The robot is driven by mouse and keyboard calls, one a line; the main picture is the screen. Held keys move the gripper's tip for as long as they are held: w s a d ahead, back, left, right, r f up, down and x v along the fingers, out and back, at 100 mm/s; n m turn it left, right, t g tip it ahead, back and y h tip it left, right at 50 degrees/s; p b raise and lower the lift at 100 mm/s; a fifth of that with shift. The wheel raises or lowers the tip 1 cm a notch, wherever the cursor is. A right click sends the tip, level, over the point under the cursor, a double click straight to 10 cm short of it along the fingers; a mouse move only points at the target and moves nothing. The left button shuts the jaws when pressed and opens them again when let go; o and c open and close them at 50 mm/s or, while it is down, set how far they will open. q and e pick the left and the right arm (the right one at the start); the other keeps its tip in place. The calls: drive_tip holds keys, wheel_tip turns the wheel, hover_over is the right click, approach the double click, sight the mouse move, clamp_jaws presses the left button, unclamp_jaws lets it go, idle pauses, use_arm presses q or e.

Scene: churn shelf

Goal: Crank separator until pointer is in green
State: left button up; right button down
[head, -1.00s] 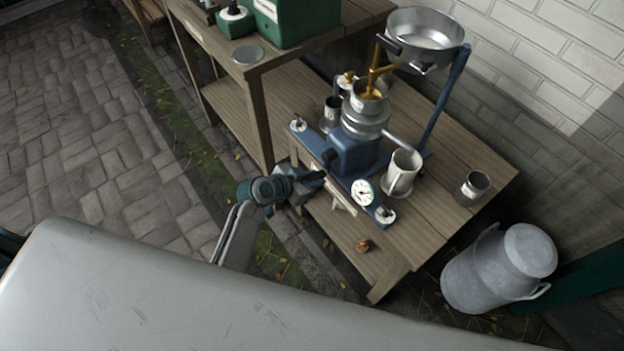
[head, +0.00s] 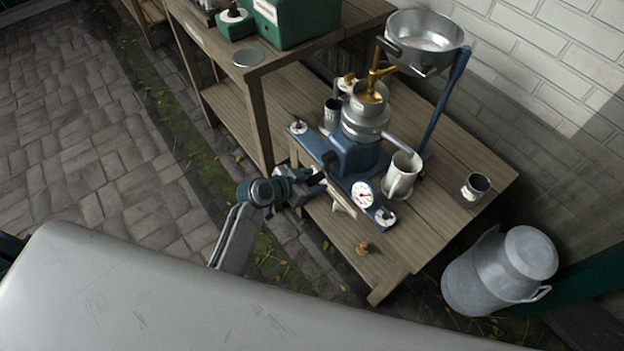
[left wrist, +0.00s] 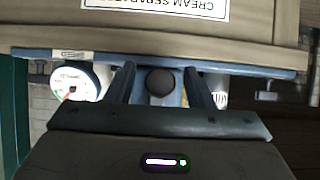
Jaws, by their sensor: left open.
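The cream separator (head: 352,157) has a blue base and stands on the lower wooden bench, with a metal bowl and brass spout on top. Its white dial (head: 363,193) is on the front right of the blue base. The dial also shows in the left wrist view (left wrist: 82,81), with red and green marks; the pointer's exact reading is too small to tell. My left gripper (head: 318,181) is open at the front of the separator. In the left wrist view, a dark round crank knob (left wrist: 160,82) appears between its two fingers; I cannot tell whether they touch it. My right gripper is not in view.
A white jug (head: 402,174) and a small metal cup (head: 472,189) stand right of the separator. A milk churn (head: 500,269) is on the ground at right. A higher table (head: 255,75) with a green box (head: 295,20) stands behind left. The paving at left is clear.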

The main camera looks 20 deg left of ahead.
use_arm(q)
drive_tip(key=shift+r, duration=0.1)
drive_tip(key=shift+p+v, duration=0.8)
drive_tip(key=shift+v, duration=0.6)
drive_tip(key=p+v, duration=0.2)
drive_tip(key=v, duration=0.3)
drive_tip(key=shift+s, duration=0.1)
